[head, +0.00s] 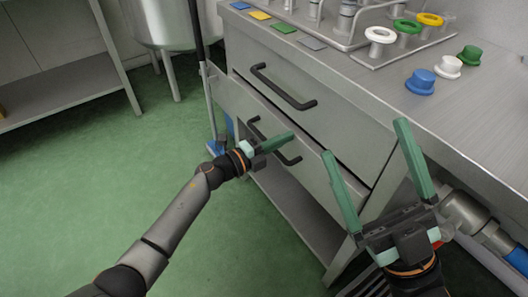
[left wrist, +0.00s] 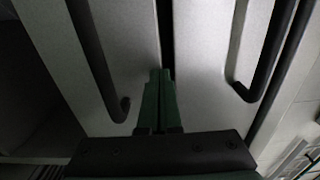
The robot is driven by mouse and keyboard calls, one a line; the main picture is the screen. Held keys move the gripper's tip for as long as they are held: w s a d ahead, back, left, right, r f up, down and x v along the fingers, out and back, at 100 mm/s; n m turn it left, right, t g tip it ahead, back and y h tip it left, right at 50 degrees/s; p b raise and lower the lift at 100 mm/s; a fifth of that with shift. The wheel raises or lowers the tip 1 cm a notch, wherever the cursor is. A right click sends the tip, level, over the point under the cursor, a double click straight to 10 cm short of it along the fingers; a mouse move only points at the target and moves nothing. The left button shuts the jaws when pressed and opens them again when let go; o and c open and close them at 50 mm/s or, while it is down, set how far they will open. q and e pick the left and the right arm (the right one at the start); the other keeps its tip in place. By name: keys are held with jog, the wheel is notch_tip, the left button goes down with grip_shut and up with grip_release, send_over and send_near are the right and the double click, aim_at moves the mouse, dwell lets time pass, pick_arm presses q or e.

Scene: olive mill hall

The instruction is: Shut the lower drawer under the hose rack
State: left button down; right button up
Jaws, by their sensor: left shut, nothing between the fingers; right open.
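The lower drawer (head: 235,101) is grey metal with a black bar handle (head: 254,128). Its front stands a little forward of the upper drawer (head: 320,118), so it looks slightly open. My left gripper (head: 290,137) is shut and empty, in front of the lower drawer, its fingers hiding part of the handle. Contact cannot be told. In the left wrist view its fingertips (left wrist: 160,77) lie between two black handles, by a dark gap between two grey fronts.
The hose rack (head: 385,58) with coloured rings stands on the bench top (head: 470,105). Blue, white and green caps lie beside it. A steel tank (head: 170,25) and a shelf unit (head: 70,85) stand behind left. The green floor (head: 110,180) is mostly clear.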

pick_arm(q)
jog(key=shift+b+x, duration=0.35)
jog(key=shift+x, duration=0.8)
jog(key=shift+r, duration=0.3)
